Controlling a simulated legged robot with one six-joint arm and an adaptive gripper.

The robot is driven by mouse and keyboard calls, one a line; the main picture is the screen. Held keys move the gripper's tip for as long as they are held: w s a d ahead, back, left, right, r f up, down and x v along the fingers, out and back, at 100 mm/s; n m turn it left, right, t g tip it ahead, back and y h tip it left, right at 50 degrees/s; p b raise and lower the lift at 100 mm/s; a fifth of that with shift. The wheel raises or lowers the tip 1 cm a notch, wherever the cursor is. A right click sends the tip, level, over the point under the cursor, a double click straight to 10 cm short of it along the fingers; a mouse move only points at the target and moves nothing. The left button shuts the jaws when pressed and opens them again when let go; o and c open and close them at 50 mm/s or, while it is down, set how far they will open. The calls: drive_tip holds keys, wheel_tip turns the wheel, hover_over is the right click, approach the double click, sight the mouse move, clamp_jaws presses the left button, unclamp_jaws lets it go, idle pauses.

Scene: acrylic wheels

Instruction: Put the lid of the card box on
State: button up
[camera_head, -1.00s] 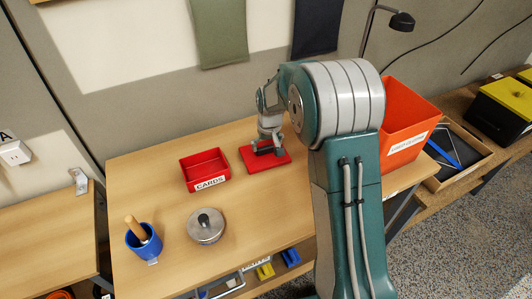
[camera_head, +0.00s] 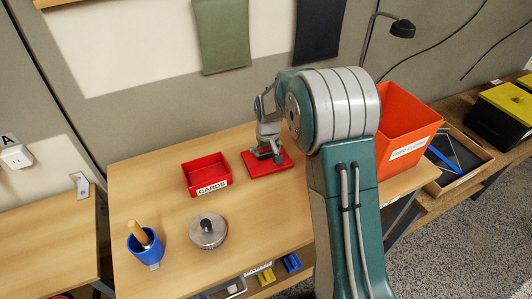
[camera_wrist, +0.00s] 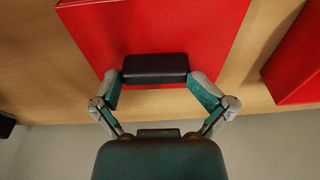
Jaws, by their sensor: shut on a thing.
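The red card box (camera_head: 206,176), with a "CARDS" label on its front, stands open on the wooden table. Its red lid (camera_head: 267,164) lies to the right of it, apart from it, and looks flat on or very near the table. My gripper (camera_head: 270,153) is over the lid. In the wrist view my gripper (camera_wrist: 155,78) is shut on the dark handle (camera_wrist: 155,66) of the lid (camera_wrist: 155,25). Part of the box (camera_wrist: 300,60) shows at the right edge of that view.
A lidded metal pot (camera_head: 208,231) and a blue cup (camera_head: 145,244) with a wooden-handled thing stand nearer the front. An orange bin (camera_head: 405,125) stands right of my arm. The tabletop (camera_head: 150,190) left of the box is clear.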

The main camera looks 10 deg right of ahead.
sight(266, 157)
drive_tip(key=r, duration=0.2)
drive_tip(key=s+r, duration=0.1)
drive_tip(key=r, duration=0.1)
drive_tip(key=shift+s, duration=0.2)
clamp_jaws()
drive_tip(key=s+r, duration=0.8)
drive_tip(key=s, duration=0.4)
drive_tip(key=shift+s+a, duration=0.25)
drive_tip(key=shift+a, duration=0.1)
drive_tip(key=shift+r, duration=0.1)
drive_tip(key=o, duration=0.5)
unclamp_jaws()
drive_tip(key=shift+o, duration=0.2)
